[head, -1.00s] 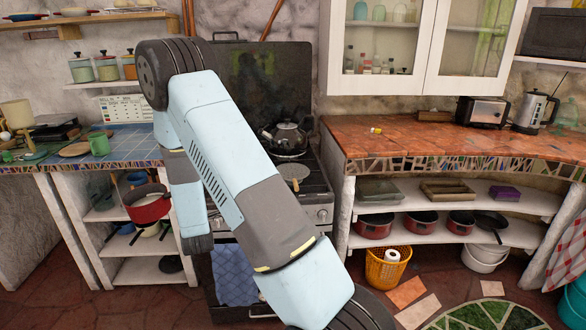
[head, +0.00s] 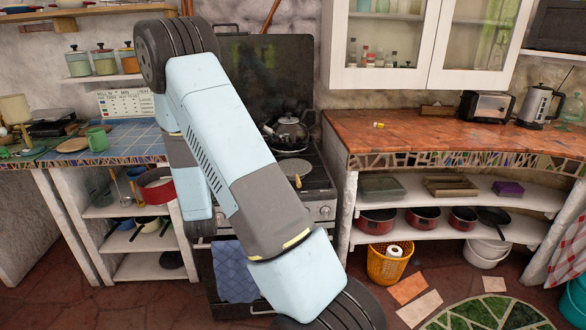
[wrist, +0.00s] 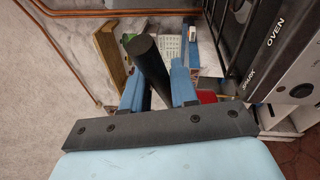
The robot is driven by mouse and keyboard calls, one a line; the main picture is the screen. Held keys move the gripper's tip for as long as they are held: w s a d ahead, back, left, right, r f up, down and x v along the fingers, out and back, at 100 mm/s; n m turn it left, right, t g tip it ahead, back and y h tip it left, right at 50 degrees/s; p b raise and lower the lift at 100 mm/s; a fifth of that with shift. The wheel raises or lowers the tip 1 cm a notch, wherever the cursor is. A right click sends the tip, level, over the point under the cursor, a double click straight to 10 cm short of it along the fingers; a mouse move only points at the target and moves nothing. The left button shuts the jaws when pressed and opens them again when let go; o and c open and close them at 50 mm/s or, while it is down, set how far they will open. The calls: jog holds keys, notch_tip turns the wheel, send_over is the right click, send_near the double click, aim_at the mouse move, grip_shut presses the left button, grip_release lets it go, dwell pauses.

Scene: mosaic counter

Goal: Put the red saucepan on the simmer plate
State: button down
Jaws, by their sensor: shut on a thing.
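The red saucepan (head: 161,192), pale inside, is in the head view at the left side of the stove. It is level with the blue-tiled counter's front, and my arm hides its right part. In the wrist view, my gripper (wrist: 157,78) is shut on its dark handle (wrist: 146,56), which stands up between the blue fingers; a bit of the red pan (wrist: 207,96) shows beyond. In the head view my arm hides the gripper. The simmer plate, seemingly the round grey disc (head: 293,166), lies on the front of the stove top, right of the pan.
A steel kettle (head: 288,132) stands on the stove behind the disc. The stove (head: 322,188) has a blue towel (head: 235,270) on its front. A green mug (head: 97,139) is on the left counter. Other red pans (head: 376,222) sit on the right shelf.

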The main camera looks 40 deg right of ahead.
jog(key=s+d+r+m+g+h, duration=0.35)
jog(key=s+d, duration=0.25)
jog(key=d, duration=0.3)
jog(key=s+d+r+m+g+h, duration=0.3)
jog(key=s+d+r+h, duration=0.15)
jog(key=d, duration=0.45)
jog(key=s+d+r+m+g+h, duration=0.25)
jog(key=s+d+g, duration=0.2)
jog(key=s, duration=0.35)
jog(key=s+d+r+m+g+h, duration=0.1)
jog(key=s+d+r+m+g, duration=0.2)
jog(key=s+d, duration=0.4)
jog(key=w+d+f, duration=0.3)
jog(key=w+f, duration=0.2)
jog(key=f, duration=0.2)
jog(key=w+d+f, duration=0.3)
jog(key=w+f, duration=0.3)
jog(key=shift+f+g, duration=0.3)
jog(key=shift+f, duration=0.6)
jog(key=c, duration=0.9)
grip_release()
jog(key=shift+s, duration=0.1)
jog(key=shift+o, duration=0.2)
